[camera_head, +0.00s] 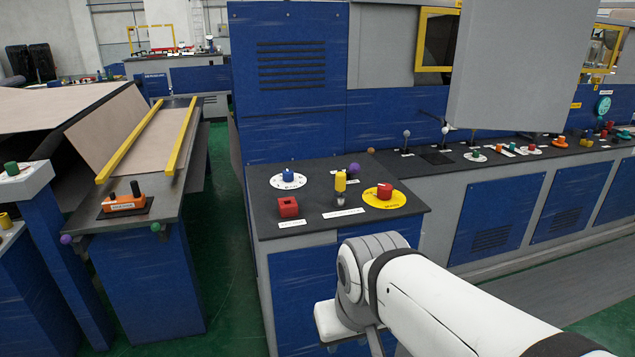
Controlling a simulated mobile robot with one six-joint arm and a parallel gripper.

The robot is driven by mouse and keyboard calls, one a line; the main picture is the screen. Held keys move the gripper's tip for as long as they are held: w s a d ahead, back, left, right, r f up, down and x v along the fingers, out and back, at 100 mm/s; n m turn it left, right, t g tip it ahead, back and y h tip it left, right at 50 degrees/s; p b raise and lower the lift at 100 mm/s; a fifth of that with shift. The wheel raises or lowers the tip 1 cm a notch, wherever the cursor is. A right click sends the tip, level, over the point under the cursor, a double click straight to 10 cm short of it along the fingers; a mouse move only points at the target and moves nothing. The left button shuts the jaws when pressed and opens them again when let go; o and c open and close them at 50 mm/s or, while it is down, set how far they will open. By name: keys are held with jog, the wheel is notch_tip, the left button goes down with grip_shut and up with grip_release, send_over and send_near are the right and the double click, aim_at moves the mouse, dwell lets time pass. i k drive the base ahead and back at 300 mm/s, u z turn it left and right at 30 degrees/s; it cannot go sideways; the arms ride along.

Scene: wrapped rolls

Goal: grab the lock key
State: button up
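A small yellow piece (340,181) stands upright on a short silver cylinder (340,199) on the dark top of the near control console. It looks like the lock key in its lock, but it is too small to be sure. A white label lies in front of it. My white arm comes in from the lower right and bends in front of the console's front right corner. The fingers of my gripper do not show, so I cannot see whether it holds anything.
Close around the yellow piece are a red block (288,206), a blue knob (288,175) on a white dial, a purple ball (353,169) and a red knob (384,191) on a yellow disc (375,199). A grey panel (515,65) hangs above right.

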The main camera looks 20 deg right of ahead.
aim_at(340, 180)
jog(key=i, duration=1)
jog(key=z, duration=0.05)
